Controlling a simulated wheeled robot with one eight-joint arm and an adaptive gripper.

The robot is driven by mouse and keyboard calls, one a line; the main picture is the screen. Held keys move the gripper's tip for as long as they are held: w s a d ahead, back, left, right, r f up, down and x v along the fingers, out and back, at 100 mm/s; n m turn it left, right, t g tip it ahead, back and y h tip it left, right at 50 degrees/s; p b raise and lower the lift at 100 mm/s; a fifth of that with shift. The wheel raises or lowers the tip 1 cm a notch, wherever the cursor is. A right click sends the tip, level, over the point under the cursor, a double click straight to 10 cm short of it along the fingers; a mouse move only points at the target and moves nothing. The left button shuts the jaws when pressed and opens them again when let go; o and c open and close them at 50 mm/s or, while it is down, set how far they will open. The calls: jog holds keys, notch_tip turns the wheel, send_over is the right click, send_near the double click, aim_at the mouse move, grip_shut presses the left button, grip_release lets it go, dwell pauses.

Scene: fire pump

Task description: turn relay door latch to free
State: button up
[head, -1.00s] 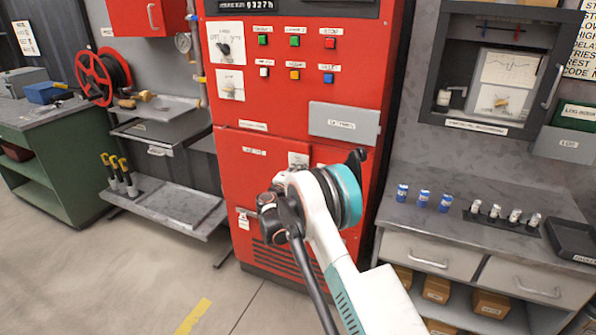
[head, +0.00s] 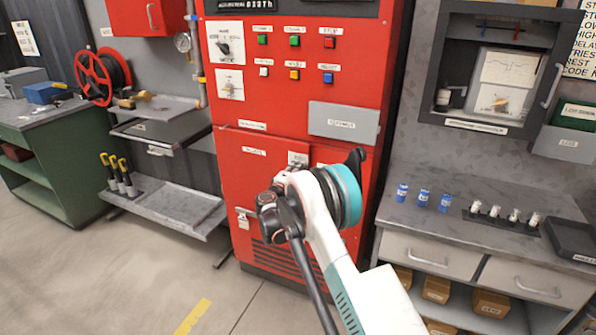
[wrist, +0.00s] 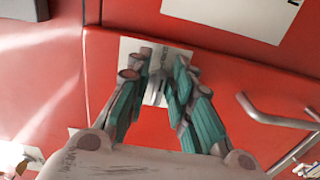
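The relay door latch is a small grey handle (wrist: 157,88) on a pale plate (wrist: 129,47) fixed to the red cabinet door. In the head view the pale plate (head: 298,158) shows just above my arm, and the handle is hidden. My gripper (wrist: 160,72) is in front of the plate, with one teal-padded finger on each side of the handle. The fingers stand apart with some plate showing between them. I cannot tell whether either finger touches the handle. In the head view the fingertips are hidden behind my wrist.
A bar handle (wrist: 275,118) sticks out of the red door right of my gripper in the wrist view. A grey labelled box (head: 344,122) is on the cabinet above my arm. A grey workbench (head: 470,190) with blue cylinders stands at right. The floor at left is clear.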

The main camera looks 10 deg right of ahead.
jog(key=shift+w+f, duration=0.1)
jog(key=v, duration=1.2)
jog(key=s+d+r+m+g+y, duration=0.25)
jog(key=s+d+r, duration=0.25)
jog(key=s+r, duration=0.4)
jog(key=s+d+r+m+g+y, duration=0.1)
jog(key=s+d+r+m+g, duration=0.3)
jog(key=s+r, duration=0.45)
jog(key=s+a+f+m+y, duration=0.1)
jog(key=s+m+y, duration=0.1)
jog(key=s, duration=1.4)
jog(key=s+a+f+m+y, duration=0.2)
jog(key=s+y, duration=0.3)
jog(key=s, duration=1.2)
jog(key=shift+a+g, duration=0.2)
jog(key=shift+g, duration=0.25)
